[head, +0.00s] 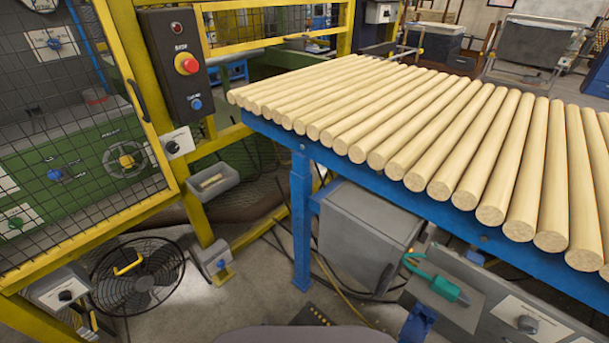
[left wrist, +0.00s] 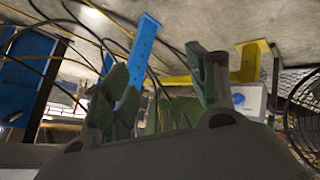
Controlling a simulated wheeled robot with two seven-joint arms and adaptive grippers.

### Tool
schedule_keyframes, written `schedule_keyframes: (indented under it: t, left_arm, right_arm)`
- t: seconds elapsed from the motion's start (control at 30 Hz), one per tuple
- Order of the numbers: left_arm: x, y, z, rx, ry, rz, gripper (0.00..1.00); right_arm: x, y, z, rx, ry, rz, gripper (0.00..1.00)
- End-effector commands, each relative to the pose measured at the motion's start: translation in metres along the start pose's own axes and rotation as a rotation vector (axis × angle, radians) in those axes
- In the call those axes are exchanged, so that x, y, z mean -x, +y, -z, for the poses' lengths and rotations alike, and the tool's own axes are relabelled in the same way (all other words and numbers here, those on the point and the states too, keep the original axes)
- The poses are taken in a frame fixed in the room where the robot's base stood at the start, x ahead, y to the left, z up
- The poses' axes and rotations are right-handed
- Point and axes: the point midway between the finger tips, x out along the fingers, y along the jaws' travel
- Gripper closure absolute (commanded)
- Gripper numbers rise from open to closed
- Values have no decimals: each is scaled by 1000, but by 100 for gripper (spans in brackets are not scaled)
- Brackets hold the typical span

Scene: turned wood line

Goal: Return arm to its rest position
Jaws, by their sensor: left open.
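My left gripper (left wrist: 155,105) shows in the left wrist view with its two fingers apart, and nothing is visible between them. That view is tilted, with the concrete floor and cables behind the fingers. Neither gripper shows in the head view. A dark rounded shape at the bottom edge of the head view looks like part of my own body. My right arm and its gripper are out of sight.
A blue-framed table (head: 301,215) carries a row of wooden rods (head: 400,115) on the right. A yellow fence post (head: 197,218), a control box (head: 177,65) and a floor fan (head: 137,277) stand left. A grey cabinet (head: 365,235) stands under the table. Cables cross the floor.

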Motion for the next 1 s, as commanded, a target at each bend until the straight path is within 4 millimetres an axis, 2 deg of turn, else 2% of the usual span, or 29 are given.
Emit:
schedule_keyframes:
  t: [0.2,0.43,0.67,1.0]
  left_arm:
    - [15,16,-19,-113,-142,-11,42]
    - [37,21,-34,-233,-284,12,42]
    - [65,14,-43,-346,-420,68,42]
    - [102,-4,-44,-454,-561,163,42]
  right_arm:
    - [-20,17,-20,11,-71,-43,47]
    - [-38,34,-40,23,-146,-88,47]
    - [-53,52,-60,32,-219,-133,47]
    - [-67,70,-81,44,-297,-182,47]
